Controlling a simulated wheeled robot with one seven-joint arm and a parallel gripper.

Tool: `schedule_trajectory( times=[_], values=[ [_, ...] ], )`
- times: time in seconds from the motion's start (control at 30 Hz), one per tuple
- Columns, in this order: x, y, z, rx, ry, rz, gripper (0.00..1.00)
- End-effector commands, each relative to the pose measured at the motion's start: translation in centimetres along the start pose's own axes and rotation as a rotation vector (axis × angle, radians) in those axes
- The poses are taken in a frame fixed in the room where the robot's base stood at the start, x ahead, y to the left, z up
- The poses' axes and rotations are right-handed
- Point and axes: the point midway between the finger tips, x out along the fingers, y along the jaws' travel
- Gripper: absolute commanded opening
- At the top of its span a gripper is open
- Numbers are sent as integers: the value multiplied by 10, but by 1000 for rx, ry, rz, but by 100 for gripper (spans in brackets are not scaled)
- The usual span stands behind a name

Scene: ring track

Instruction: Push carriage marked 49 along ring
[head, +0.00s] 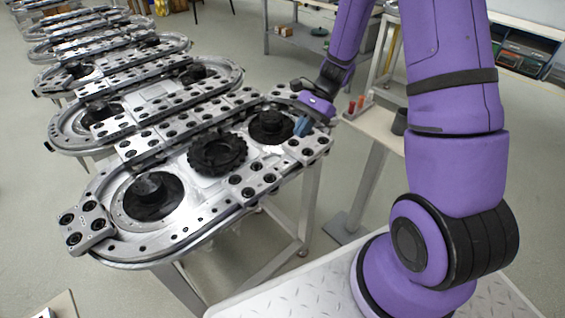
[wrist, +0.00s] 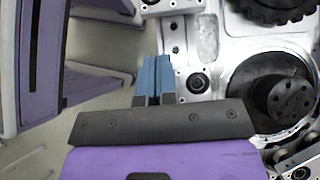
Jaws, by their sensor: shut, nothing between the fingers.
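The ring track (head: 195,225) is a long metal oval with black hubs in its middle, and plate-like metal carriages with black round holes sit along it. One carriage (head: 88,228) is at the near left end, and others (head: 258,180) line the near right side. I cannot read the number 49 on any of them. My gripper (head: 302,126) is at the right end of the nearest ring, its blue fingers pointing down beside the plates there. In the wrist view the blue fingers (wrist: 155,75) are together and empty, next to a metal plate (wrist: 195,82); contact is unclear.
A black toothed wheel (head: 217,153) and a dark hub (head: 150,197) stand inside the ring. More ring tracks (head: 75,40) extend behind. A small side table (head: 375,122) with a dark cup (head: 400,121) stands right of my gripper. Grey floor is open at left.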

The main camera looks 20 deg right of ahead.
Motion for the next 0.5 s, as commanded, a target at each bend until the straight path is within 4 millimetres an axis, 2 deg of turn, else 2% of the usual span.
schedule_trajectory(
  times=[0.1,0.27,0.5],
  values=[
    [7,-1,-8,31,-16,-3,0],
    [19,-1,-9,39,-22,-2,0],
    [58,-1,-8,38,-21,0,0]
  ],
)
